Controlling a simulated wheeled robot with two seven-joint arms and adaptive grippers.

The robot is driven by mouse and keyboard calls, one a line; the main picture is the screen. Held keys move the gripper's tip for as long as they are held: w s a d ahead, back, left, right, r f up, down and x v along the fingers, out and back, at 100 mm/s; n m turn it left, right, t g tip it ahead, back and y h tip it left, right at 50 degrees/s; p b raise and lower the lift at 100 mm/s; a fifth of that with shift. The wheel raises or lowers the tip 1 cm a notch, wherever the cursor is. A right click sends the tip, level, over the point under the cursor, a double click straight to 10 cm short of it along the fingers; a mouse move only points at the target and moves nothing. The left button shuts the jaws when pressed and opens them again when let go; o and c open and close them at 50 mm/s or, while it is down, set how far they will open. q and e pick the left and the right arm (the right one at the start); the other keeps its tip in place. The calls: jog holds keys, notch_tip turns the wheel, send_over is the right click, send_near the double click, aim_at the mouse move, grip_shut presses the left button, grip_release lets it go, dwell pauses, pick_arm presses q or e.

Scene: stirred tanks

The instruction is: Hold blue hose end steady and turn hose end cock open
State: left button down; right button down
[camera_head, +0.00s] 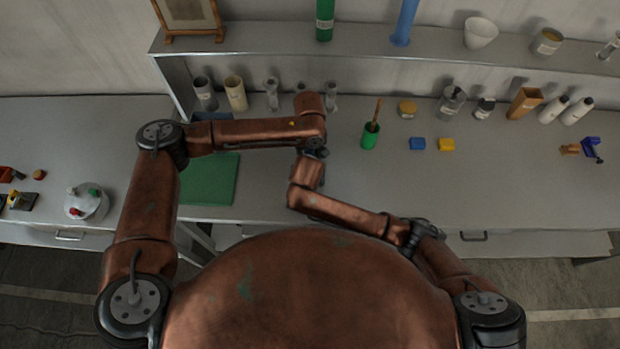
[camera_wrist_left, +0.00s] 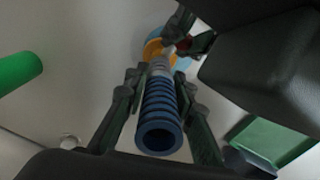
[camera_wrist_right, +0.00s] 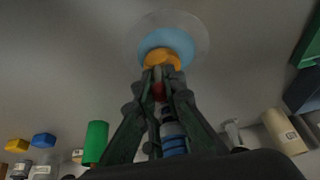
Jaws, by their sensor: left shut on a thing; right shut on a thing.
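The blue hose end (camera_wrist_left: 160,125) is a ribbed blue tube, seen end-on in the left wrist view. My left gripper (camera_wrist_left: 158,86) is shut around it, one finger on each side. Beyond the fingers are a grey section and an orange collar (camera_wrist_left: 154,48) in front of a light blue disc. In the right wrist view my right gripper (camera_wrist_right: 160,76) is shut on a small red part (camera_wrist_right: 158,91), seemingly the cock's handle, just below the orange collar (camera_wrist_right: 161,58). The blue hose (camera_wrist_right: 173,145) shows partly behind its fingers.
A green cup (camera_head: 370,136) with a brown stick stands right of my arms. Blue (camera_head: 417,144) and yellow (camera_head: 447,145) blocks lie farther right. A green mat (camera_head: 209,181) lies left. Bottles and jars line the shelf's foot. The bench front right of centre is clear.

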jog(key=shift+s+f, duration=0.15)
jog(key=shift+f, duration=0.1)
jog(key=c, duration=2)
grip_release()
jog(key=shift+r, duration=0.1)
jog(key=shift+r, duration=0.15)
jog(key=shift+v, duration=5.9)
